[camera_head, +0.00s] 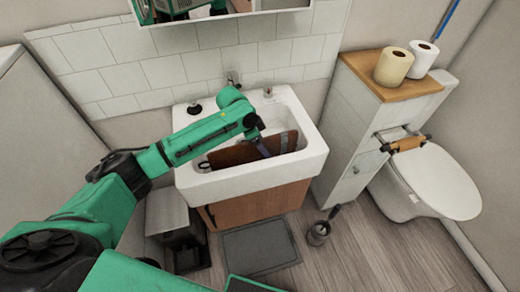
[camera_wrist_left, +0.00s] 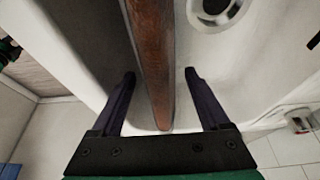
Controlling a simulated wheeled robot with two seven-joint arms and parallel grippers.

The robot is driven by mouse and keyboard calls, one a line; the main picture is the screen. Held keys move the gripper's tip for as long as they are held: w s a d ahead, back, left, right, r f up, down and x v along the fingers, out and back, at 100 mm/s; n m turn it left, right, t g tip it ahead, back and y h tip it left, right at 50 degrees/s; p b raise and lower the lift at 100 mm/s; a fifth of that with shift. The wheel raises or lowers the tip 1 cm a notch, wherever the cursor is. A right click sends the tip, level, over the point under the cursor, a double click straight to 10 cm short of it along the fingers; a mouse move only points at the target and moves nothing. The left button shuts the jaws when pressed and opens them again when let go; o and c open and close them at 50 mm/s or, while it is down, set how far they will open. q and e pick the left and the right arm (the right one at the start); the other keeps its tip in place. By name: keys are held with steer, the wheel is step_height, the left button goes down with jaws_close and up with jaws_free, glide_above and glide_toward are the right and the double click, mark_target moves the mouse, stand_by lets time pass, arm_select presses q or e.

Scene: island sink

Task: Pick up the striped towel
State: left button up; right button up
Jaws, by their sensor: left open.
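The striped towel (camera_head: 236,153) appears as a reddish-brown piece with a dark band near its right end, standing on edge in the white sink (camera_head: 313,151). In the left wrist view the towel (camera_wrist_left: 154,45) runs as a narrow brown edge between the fingers. My left gripper (camera_head: 262,147) is over the sink at the towel. The left gripper (camera_wrist_left: 160,75) is open, with one finger on each side of the towel and visible gaps between. My arm and gripper hide part of the towel. My right gripper is not in view.
The sink's walls surround the towel, and a drain (camera_wrist_left: 215,10) shows beside it. A faucet (camera_head: 233,78) stands at the back wall below a mirror. A cabinet with paper rolls (camera_head: 393,67) and a toilet (camera_head: 430,180) are at right. A bin (camera_head: 172,225) stands at lower left.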

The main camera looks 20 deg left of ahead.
arm_select(q)
steer(key=shift+w+d+f, duration=0.15)
steer(key=shift+f, duration=0.35)
jaws_close()
steer(key=shift+r, duration=0.1)
